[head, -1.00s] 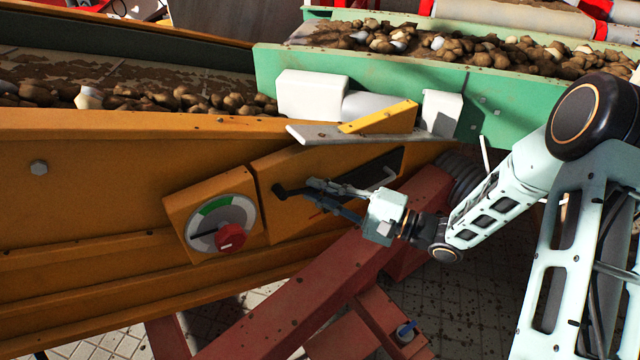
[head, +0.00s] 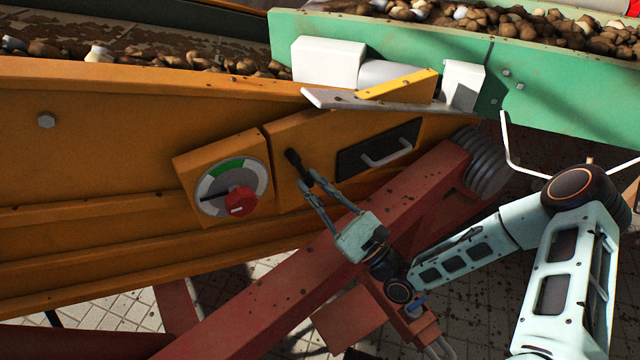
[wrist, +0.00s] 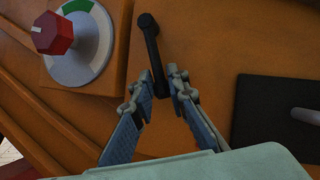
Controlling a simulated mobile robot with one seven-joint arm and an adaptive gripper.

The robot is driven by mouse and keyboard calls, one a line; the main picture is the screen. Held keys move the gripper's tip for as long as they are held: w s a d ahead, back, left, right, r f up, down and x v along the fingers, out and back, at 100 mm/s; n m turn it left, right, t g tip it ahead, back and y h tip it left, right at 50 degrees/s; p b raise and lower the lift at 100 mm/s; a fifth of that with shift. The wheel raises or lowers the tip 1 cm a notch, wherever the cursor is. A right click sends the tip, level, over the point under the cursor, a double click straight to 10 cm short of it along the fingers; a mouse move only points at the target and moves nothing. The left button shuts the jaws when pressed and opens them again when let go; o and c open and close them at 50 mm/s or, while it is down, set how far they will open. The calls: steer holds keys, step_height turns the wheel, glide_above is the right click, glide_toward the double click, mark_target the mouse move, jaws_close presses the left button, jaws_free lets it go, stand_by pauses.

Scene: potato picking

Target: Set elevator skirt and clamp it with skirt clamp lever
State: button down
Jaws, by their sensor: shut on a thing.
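The black clamp lever (head: 294,160) sits on the orange side panel, right of the round dial. It slopes down to the right from its upper end in the head view. In the wrist view the lever (wrist: 150,42) runs down to between my fingers. My gripper (head: 318,190) is shut on the lever's lower part; the fingers hide some of that end. It also shows in the wrist view (wrist: 158,88). A grey plate (head: 335,99) with a yellow bar (head: 398,84) lies along the panel's top edge and may be the skirt.
A dial with a red knob (head: 241,201) is close left of the lever. A black plate with a grey handle (head: 387,153) is to the right. A red beam (head: 300,275) runs below my gripper. A green conveyor wall (head: 550,95) is behind.

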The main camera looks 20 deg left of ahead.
steer(key=m, duration=0.1)
steer(key=s+m+t+b, duration=0.1)
steer(key=f+m+t, duration=0.1)
steer(key=shift+s+a+m+b, duration=0.2)
steer(key=shift+a+m+b, duration=0.15)
steer(key=shift+a+m, duration=0.05)
steer(key=shift+s+a+r+m+t+h+b, duration=0.1)
steer(key=shift+s+a+m+t+h+b, duration=0.15)
steer(key=shift+m+t, duration=0.4)
steer(key=shift+s+a+r+m+t+h+b, duration=0.1)
steer(key=shift+s+m+t+h+b, duration=0.2)
steer(key=shift+m+t, duration=0.3)
steer(key=c, duration=2)
jaws_free()
step_height(320, 180, up, 10)
steer(key=shift+r, duration=0.1)
